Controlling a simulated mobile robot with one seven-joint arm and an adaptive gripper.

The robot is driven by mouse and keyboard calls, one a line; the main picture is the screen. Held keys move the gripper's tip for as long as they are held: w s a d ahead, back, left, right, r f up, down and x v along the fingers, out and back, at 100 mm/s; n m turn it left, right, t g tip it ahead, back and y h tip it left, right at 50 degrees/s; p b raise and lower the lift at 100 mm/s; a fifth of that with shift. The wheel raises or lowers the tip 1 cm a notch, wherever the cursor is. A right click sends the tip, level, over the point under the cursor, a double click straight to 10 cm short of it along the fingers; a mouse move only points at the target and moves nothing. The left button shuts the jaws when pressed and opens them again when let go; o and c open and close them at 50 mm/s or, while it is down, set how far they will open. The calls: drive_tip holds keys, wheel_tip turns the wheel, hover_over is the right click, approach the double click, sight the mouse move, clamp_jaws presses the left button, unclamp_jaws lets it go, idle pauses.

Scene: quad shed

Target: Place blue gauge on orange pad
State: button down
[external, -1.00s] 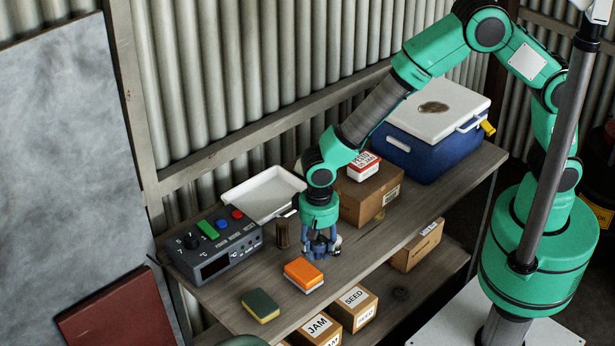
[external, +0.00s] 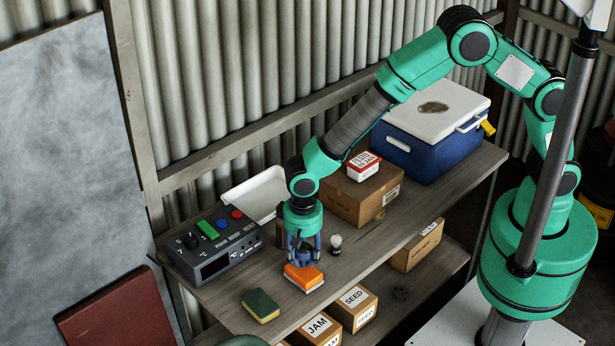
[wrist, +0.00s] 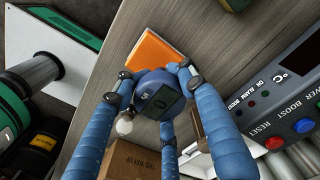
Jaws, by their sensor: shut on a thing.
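The blue gauge (wrist: 158,98), with a small dark display, is held between the blue fingers of my gripper (external: 302,257) in the wrist view. In the external view the fingers mostly hide it. The orange pad (external: 303,281), a block with a pale lower layer, lies near the shelf's front edge, directly below my gripper. It also shows in the wrist view (wrist: 151,58), partly behind the gauge. I cannot tell whether the gauge touches the pad.
A control box (external: 213,246) with coloured buttons stands left of my gripper. A green and yellow sponge (external: 261,306) lies front left. A small bulb-shaped thing (external: 335,243) stands close right. A cardboard box (external: 362,195) and blue cooler (external: 420,140) stand farther right. A white tray (external: 258,193) is behind.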

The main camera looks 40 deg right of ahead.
sight(303, 248)
drive_tip(key=shift+f, duration=0.6)
drive_tip(key=shift+f, duration=0.45)
drive_tip(key=c, duration=1)
unclamp_jaws()
drive_tip(key=shift+c, duration=0.2)
drive_tip(key=shift+r, duration=0.1)
wheel_tip(303, 248, up, 13)
drive_tip(key=p, duration=0.2)
drive_tip(key=shift+p, duration=0.3)
